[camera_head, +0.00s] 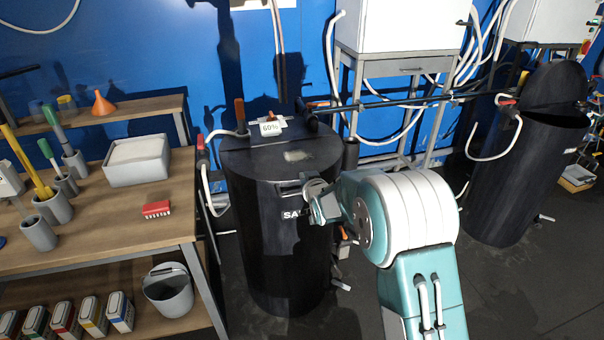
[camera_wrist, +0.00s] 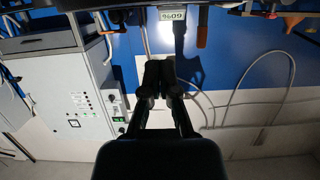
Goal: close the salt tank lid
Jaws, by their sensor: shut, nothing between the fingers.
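The black salt tank (camera_head: 280,240) stands in the middle of the head view, with part of its white "SALT" label showing. Its round black lid (camera_head: 285,158) lies flat across the top and looks shut. A "60%" tag (camera_head: 270,128) stands at its back edge; the tag also shows upside down in the wrist view (camera_wrist: 171,14). My gripper (camera_head: 318,190) is beside the tank's upper front, just under the lid's rim, partly hidden by my arm. In the wrist view its fingers (camera_wrist: 158,75) are together and hold nothing. I cannot tell whether it touches the tank.
A second black tank (camera_head: 515,170) with a raised lid (camera_head: 556,86) stands at the right. A wooden bench (camera_head: 100,225) with tools and a white box (camera_head: 137,160) is close on the left. Hoses and a metal stand (camera_head: 400,75) are behind. Dark floor is free at the right.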

